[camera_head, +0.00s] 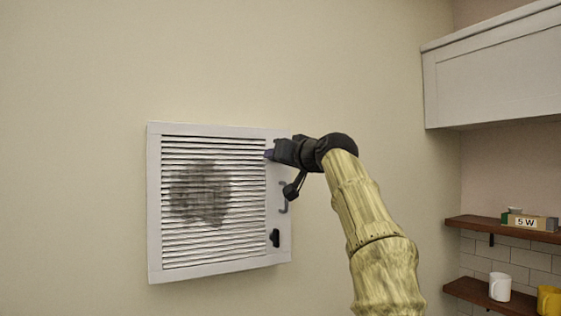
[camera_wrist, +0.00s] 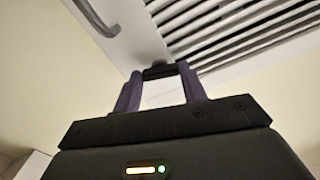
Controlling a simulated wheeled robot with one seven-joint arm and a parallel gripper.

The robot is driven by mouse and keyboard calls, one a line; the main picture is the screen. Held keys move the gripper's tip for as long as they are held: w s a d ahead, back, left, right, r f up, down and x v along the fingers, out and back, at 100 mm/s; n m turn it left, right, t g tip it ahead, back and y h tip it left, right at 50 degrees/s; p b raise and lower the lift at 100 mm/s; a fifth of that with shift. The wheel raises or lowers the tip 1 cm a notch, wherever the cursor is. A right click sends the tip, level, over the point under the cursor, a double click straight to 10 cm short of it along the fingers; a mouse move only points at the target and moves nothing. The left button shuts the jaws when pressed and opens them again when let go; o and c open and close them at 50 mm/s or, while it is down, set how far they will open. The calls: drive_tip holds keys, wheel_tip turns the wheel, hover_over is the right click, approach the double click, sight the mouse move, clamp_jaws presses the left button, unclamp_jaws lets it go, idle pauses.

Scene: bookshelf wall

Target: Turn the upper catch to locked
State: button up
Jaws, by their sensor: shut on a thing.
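A white louvred vent panel (camera_head: 154,205) is on the wall, with a dark smudge over its slats. My gripper (camera_head: 269,154) is at the upper right of the panel, in front of the upper catch, which it hides in the head view. In the wrist view my gripper (camera_wrist: 158,76) has its two purple fingers on either side of the small dark upper catch (camera_wrist: 157,70), shut on it. The catch's exact angle is hard to tell. The black lower catch (camera_head: 275,238) stands roughly upright at the panel's lower right, apart from my gripper.
A grey curved handle (camera_head: 284,197) is between the two catches, just below my gripper; it also shows in the wrist view (camera_wrist: 97,18). A white cabinet (camera_head: 490,72) hangs at the upper right. Wooden shelves (camera_head: 485,224) with mugs and a box are at the lower right. The wall left of the panel is bare.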

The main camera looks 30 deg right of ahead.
drive_tip(key=shift+n, duration=1.5)
drive_tip(key=o, duration=1)
drive_tip(key=s+b, duration=0.3)
drive_tip(key=s, duration=0.2)
drive_tip(key=s+b, duration=0.2)
drive_tip(key=s, duration=0.4)
drive_tip(key=s+b, duration=0.3)
drive_tip(key=s, duration=0.3)
drive_tip(key=shift+s+d+b, duration=0.15)
drive_tip(key=shift+d+b, duration=0.15)
